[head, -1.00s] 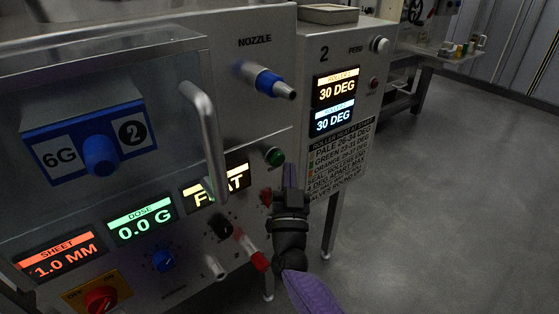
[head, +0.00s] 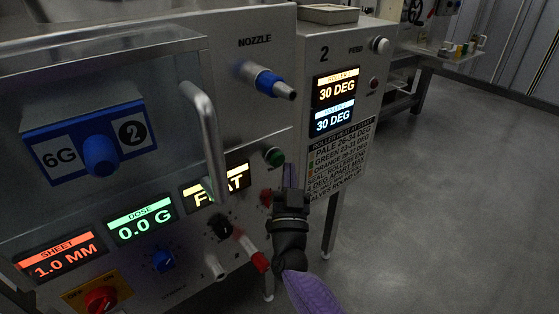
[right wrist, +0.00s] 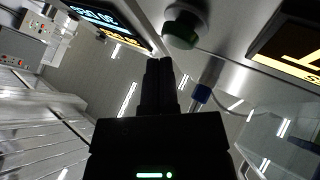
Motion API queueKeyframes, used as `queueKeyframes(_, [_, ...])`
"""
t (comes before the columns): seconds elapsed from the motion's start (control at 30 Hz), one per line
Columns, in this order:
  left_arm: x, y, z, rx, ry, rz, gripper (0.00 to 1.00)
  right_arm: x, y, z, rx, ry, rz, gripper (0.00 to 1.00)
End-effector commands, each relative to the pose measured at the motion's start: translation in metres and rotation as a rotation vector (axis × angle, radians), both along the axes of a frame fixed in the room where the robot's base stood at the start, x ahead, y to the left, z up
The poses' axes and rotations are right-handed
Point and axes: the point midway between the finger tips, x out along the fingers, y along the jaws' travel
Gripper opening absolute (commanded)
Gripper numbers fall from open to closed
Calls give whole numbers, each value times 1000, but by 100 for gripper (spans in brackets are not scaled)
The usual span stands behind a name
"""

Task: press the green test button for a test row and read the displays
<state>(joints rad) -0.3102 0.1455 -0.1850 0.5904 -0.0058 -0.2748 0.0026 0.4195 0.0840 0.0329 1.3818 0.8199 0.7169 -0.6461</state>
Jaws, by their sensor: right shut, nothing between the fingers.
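Other displays read SHEET 1.0 MM (head: 62,257), DOSE 0.0 G (head: 141,220), and 30 DEG on both the upper roller display (head: 337,90) and the lower one (head: 334,118). My left gripper is not in view.
A metal handle (head: 205,140) stands out from the machine and partly covers one display. A blue-collared nozzle (head: 268,82) projects above the button. A red knob (head: 265,197), a black knob (head: 220,226) and a red-tipped lever (head: 252,252) are near my right arm. Open floor lies right.

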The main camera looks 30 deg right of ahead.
Motion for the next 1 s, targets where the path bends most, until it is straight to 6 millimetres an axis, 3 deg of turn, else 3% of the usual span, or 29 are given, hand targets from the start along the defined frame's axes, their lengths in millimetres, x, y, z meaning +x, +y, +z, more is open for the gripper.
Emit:
queueKeyframes(0.5, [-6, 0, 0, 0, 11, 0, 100, 6, 1, 0, 1, -1, 0, 0])
queueKeyframes(1.0, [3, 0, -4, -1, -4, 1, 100, 9, 1, 0, 0, 0, 0, 0])
